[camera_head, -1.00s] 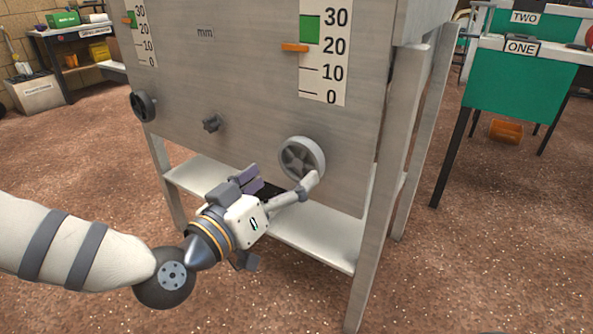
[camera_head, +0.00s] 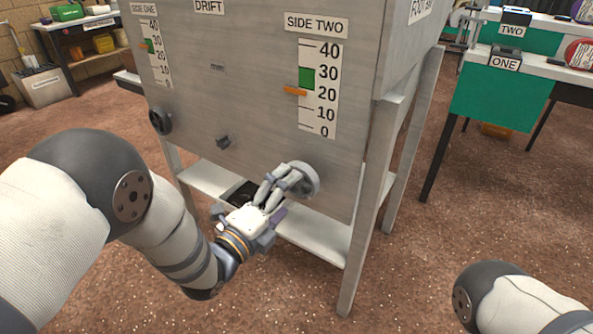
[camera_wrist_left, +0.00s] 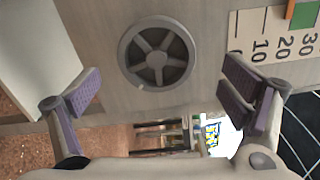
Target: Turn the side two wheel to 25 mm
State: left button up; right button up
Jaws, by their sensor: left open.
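The side two wheel (camera_head: 306,181) is a grey spoked handwheel low on the metal cabinet front, partly hidden by my gripper. In the left wrist view the wheel (camera_wrist_left: 157,53) shows whole. Above it is the SIDE TWO scale (camera_head: 319,110). Its orange pointer (camera_head: 295,91) stands slightly above 20, near the lower end of the green band (camera_head: 306,78). My left gripper (camera_head: 277,186) is open at the wheel's left side in the head view. In the wrist view its purple-padded fingers stand apart on either side of the wheel, with nothing between the pads. My right gripper is out of view.
The SIDE ONE wheel (camera_head: 160,121) and scale (camera_head: 155,54) are at the cabinet's left. A small dark knob (camera_head: 223,142) sits between the wheels. A shelf (camera_head: 310,235) and legs lie below. Green-fronted tables (camera_head: 500,106) stand at right.

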aim_at(297, 183)
pick_arm(q)
jog(key=shift+f, duration=0.15)
jog(key=shift+w+d+f, duration=0.1)
jog(key=shift+w+d, duration=0.15)
jog(key=shift+w, duration=0.15)
jog(key=shift+b+x, duration=1)
jog(key=shift+x, duration=0.5)
jog(key=shift+c, duration=0.3)
jog(key=c, duration=1.1)
